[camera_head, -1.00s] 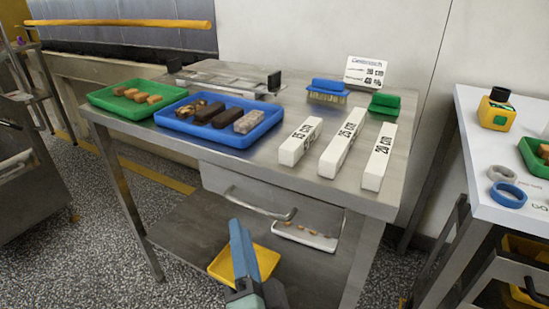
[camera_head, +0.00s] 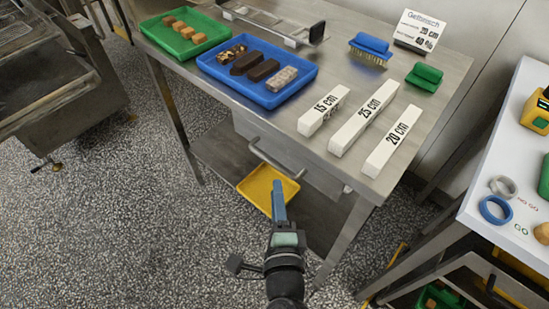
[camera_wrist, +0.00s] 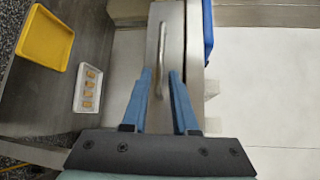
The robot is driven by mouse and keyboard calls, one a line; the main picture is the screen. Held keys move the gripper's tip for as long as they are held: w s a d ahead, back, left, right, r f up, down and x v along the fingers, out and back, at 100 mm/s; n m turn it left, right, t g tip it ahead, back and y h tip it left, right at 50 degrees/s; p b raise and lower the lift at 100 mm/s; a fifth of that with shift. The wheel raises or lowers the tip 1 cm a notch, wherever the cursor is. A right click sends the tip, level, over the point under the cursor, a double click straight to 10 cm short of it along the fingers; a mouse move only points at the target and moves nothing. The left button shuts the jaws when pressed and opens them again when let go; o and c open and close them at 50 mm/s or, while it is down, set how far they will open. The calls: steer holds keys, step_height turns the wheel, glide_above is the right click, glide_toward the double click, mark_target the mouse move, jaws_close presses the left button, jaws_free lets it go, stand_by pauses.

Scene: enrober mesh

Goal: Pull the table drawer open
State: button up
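The table drawer's grey front (camera_head: 310,172) sits under the steel table top and looks shut. My gripper (camera_head: 278,187) is in front of and near the handle. In the wrist view the two blue fingers of my gripper (camera_wrist: 160,75) are open, with a gap between them. The metal handle (camera_wrist: 170,45) runs lengthwise ahead, its near end in line with that gap. I cannot tell whether the fingers touch it. The drawer front (camera_wrist: 188,50) shows behind the handle.
On the table (camera_head: 345,60) are a green tray (camera_head: 165,45), a blue tray (camera_head: 225,80), white length blocks (camera_head: 365,118) and brushes. A yellow tray (camera_head: 255,195) lies on the lower shelf. A white table (camera_head: 520,150) stands right. Floor at left front is clear.

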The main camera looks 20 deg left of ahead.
mark_target(274, 162)
steer(key=x, duration=0.9)
steer(key=shift+w, duration=0.15)
jaws_close()
stand_by(1.1)
